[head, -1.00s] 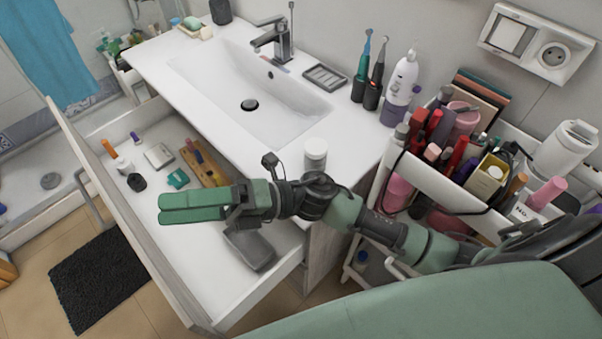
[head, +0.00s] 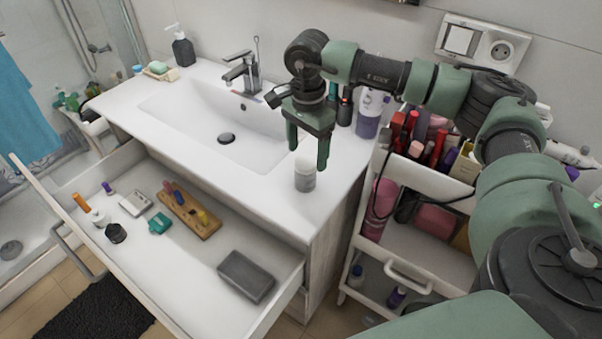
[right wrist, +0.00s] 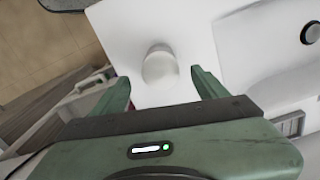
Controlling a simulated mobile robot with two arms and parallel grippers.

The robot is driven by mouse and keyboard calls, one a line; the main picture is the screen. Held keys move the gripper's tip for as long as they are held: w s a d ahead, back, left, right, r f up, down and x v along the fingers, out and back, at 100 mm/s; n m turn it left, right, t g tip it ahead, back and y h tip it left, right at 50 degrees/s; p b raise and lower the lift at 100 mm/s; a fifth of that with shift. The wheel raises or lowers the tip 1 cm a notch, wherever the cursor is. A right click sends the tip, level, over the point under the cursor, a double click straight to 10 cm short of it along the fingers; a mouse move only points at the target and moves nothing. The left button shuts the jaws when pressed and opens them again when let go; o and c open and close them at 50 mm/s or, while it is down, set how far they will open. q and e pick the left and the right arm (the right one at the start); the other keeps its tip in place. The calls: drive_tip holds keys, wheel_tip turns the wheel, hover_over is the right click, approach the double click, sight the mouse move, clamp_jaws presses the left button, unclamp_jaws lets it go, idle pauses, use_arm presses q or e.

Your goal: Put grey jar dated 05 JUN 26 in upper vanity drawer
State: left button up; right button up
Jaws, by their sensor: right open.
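A small pale jar with a white lid (head: 305,181) stands upright on the front right corner of the washbasin counter. It also shows in the right wrist view (right wrist: 160,70), seen from above. No date on it can be read. My right gripper (head: 308,159) points down, open and empty, with its fingers just above or around the jar's top; I cannot tell the exact height. In the right wrist view the jar lies between the two fingers, slightly beyond the tips. The upper vanity drawer (head: 190,262) is pulled out at the left. My left gripper is not in view.
In the drawer lie a dark grey box (head: 246,276), a wooden tray (head: 190,213), a teal item (head: 159,222) and other small things. A crowded cosmetics cart (head: 415,240) stands right of the vanity. Toothbrushes and a dispenser (head: 369,115) stand behind the gripper.

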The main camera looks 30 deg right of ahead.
sight(306, 161)
drive_tip(key=shift+s+a+f+p, duration=0.1)
drive_tip(key=shift+s+f+p, duration=0.05)
drive_tip(key=shift+f, duration=0.25)
drive_tip(key=shift+s+f+p, duration=0.1)
drive_tip(key=shift+f+p, duration=0.05)
drive_tip(key=shift+f, duration=0.25)
drive_tip(key=f, duration=0.1)
drive_tip(key=f+p, duration=0.1)
drive_tip(key=f, duration=0.1)
drive_tip(key=f+p, duration=0.1)
drive_tip(key=shift+w+f, duration=0.35)
drive_tip(key=shift+f, duration=0.3)
clamp_jaws()
drive_tip(key=shift+r, duration=0.15)
